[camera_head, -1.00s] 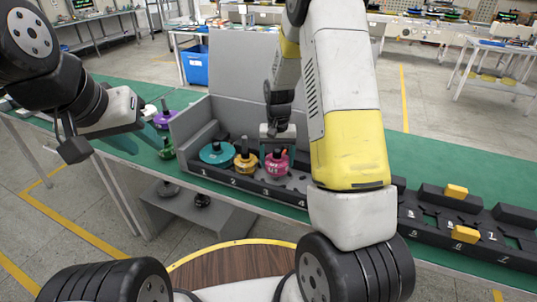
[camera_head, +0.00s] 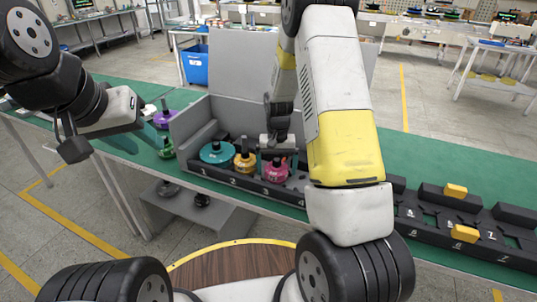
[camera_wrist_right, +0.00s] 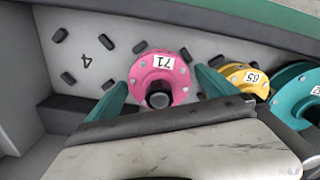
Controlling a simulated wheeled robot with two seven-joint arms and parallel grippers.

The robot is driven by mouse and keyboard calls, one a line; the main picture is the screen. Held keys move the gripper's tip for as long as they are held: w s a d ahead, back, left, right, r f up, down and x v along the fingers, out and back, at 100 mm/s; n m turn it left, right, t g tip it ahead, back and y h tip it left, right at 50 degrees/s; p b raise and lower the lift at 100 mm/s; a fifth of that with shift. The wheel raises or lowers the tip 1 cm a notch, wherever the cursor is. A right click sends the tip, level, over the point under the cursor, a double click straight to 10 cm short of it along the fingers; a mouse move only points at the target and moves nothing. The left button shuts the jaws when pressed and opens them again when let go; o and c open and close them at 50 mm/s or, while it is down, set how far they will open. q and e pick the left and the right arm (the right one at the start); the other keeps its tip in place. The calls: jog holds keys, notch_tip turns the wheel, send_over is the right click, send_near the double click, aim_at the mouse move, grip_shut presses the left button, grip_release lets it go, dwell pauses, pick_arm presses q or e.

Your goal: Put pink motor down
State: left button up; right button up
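The pink motor (camera_head: 275,170), labelled 71, sits upright in the grey bin near the number 3, shaft up. In the right wrist view the pink motor (camera_wrist_right: 162,72) lies between the two teal fingers of my right gripper (camera_wrist_right: 160,82). The fingers are spread, one on either side of it, clear of the central shaft. In the head view my right gripper (camera_head: 276,155) is low over the motor. My left gripper (camera_head: 140,138) is empty over the table's left part, near a purple motor and a green motor, with its fingers apart.
A yellow motor (camera_head: 245,162) and a teal motor (camera_head: 216,152) stand left of the pink one. The number 4 floor (camera_wrist_right: 90,60) is empty. The bin's grey walls (camera_head: 200,125) rise around them. A black rack (camera_head: 460,225) with yellow pieces lies to the right.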

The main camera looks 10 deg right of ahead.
notch_tip(320, 180, up, 12)
jog(key=shift+r, duration=0.15)
jog(key=s+a+r+n+t+y, duration=0.1)
jog(key=s+r+t, duration=0.2)
jog(key=s+r, duration=0.6)
jog(key=s+a+r+n+t+y, duration=0.1)
jog(key=s+r+n+t, duration=0.1)
jog(key=s+r, duration=0.8)
jog(key=s+t, duration=0.1)
jog(key=s, duration=0.4)
jog(key=shift+s, duration=0.15)
jog(key=shift+a+r, duration=0.1)
